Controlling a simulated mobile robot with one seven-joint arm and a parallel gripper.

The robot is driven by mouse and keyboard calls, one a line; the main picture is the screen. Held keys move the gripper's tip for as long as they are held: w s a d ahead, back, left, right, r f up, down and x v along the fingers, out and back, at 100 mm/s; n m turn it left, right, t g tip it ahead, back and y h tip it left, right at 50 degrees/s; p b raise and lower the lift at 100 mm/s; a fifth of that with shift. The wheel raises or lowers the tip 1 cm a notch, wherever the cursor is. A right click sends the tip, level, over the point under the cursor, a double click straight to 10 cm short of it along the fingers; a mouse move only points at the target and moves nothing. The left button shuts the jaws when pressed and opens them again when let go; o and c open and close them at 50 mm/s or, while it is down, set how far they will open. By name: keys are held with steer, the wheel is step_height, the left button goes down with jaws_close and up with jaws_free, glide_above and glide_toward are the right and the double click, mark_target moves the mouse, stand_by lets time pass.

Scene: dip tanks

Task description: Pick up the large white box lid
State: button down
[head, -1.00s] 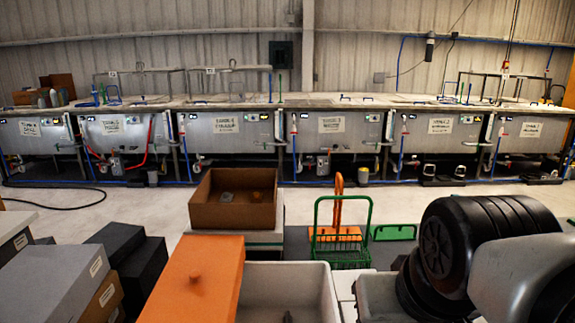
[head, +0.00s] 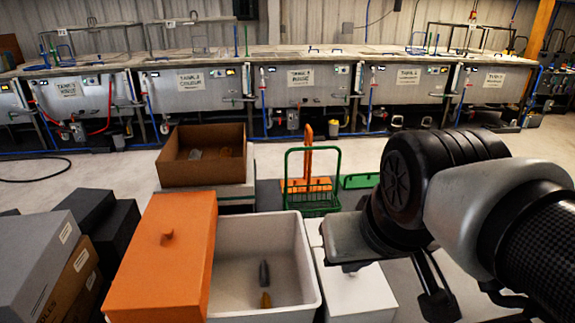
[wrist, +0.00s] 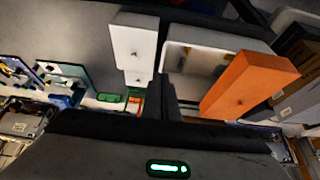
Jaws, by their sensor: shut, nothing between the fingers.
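The large white box lid (head: 365,300) is a flat white panel with a small dark knob, on a box at the lower middle of the head view, right of the open white bin. In the wrist view the lid (wrist: 133,38) lies at upper left, whole and uncovered. My arm and wrist hang over its far right side in the head view. My gripper (wrist: 163,85) shows as dark fingers close together, shut and empty, apart from the lid in the wrist view.
The open white bin (head: 307,262) holds a few small items, with an orange lid (head: 165,262) leaning over its left side. A smaller white lid (wrist: 138,78) lies beside the large one. A green wire basket (head: 313,200) and brown box (head: 180,175) stand beyond. Grey and black boxes crowd the left.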

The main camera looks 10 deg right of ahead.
steer(key=c, duration=2.5)
jaws_free()
